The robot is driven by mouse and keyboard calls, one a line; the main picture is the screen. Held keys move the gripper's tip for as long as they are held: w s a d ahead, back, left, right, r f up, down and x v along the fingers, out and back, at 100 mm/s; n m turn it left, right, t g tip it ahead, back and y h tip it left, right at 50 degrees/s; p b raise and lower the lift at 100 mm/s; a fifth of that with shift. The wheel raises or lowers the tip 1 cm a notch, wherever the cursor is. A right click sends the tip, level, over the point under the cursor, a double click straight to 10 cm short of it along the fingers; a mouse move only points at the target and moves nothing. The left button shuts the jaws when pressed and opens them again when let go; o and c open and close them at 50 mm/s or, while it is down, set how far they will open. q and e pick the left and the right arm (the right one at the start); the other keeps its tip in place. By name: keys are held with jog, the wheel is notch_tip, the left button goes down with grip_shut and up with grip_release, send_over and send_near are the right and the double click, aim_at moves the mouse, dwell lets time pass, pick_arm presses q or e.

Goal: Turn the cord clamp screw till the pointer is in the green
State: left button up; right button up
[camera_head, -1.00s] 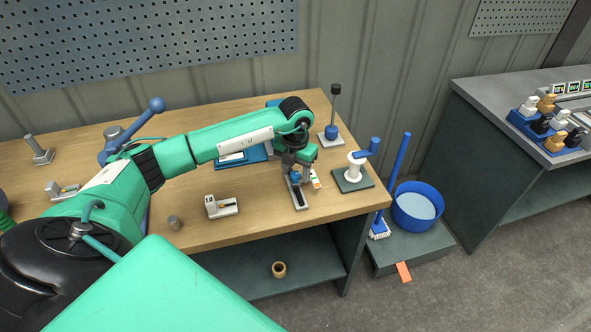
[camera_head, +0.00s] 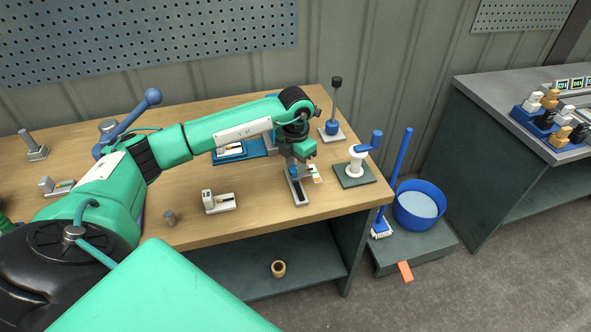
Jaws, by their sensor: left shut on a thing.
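The cord clamp (camera_head: 299,192) is a narrow grey base with a dark slot, standing near the front right of the wooden bench. A small scale card (camera_head: 315,173) with white, green and orange-red marks lies at its right side. The pointer is too small to read against the green. My left gripper (camera_head: 294,169) reaches down over the back end of the clamp and is shut on its screw. The gripper hides most of the screw. My right gripper is not in view.
A white post with a blue crank (camera_head: 357,163) stands close on the right, and a black-knobbed lever (camera_head: 335,108) behind. A blue tray (camera_head: 262,146) lies behind my forearm.

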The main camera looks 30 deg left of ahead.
pick_arm(q)
jog(key=shift+f+m+b, duration=0.2)
jog(key=shift+m+b, duration=0.55)
jog(key=shift+m, duration=0.25)
jog(key=m+b, duration=0.5)
jog(key=m, duration=0.1)
jog(key=shift+m+b, duration=0.55)
jog(key=shift+m, duration=0.55)
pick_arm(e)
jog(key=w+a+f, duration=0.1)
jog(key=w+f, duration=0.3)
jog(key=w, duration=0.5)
pick_arm(q)
jog(key=m+b, duration=0.3)
jog(key=m, duration=0.4)
jog(key=shift+r+b, duration=0.2)
jog(key=shift+b, duration=0.2)
jog(key=shift+m+b, duration=0.3)
jog(key=shift+m, duration=0.6)
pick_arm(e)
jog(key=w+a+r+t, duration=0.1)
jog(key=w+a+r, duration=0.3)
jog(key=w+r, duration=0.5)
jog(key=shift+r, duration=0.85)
pick_arm(q)
jog(key=shift+r, duration=0.1)
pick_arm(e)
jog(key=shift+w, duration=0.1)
